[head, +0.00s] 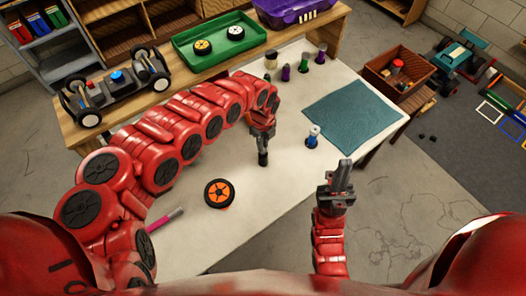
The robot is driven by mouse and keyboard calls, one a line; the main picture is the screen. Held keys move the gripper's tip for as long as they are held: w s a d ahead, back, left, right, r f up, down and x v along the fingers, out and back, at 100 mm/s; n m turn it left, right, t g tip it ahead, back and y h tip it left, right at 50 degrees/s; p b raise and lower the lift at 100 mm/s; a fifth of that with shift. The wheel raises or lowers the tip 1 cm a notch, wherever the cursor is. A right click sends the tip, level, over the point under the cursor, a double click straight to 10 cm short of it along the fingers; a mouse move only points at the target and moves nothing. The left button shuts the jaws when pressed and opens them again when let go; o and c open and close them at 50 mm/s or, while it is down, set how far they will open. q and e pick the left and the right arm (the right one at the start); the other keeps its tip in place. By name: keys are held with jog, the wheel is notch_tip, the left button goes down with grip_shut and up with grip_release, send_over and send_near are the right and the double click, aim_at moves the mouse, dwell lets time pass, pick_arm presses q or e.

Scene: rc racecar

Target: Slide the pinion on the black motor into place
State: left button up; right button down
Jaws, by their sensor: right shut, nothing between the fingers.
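An RC car chassis (118,84) with black wheels and a blue part on top stands on the wooden bench at the back left. I cannot pick out the black motor or its pinion for certain at this size. My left gripper (263,158) points down over the white table (270,205), left of the teal mat; whether its fingers hold anything is too small to tell. My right gripper (345,168) is shut and empty, pointing up near the table's front right edge.
An orange-rimmed wheel (219,193) and a pink pen-like tool (165,219) lie on the table. A teal mat (350,112), a blue-and-white bottle (313,136) and several small bottles are on the right.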

pick_arm(q)
jog(key=shift+f+b, duration=0.65)
jog(key=shift+f, duration=0.25)
dwell(0.7)
jog(key=shift+r, duration=0.1)
jog(key=shift+r+p, duration=2.45)
jog(key=shift+r, duration=0.55)
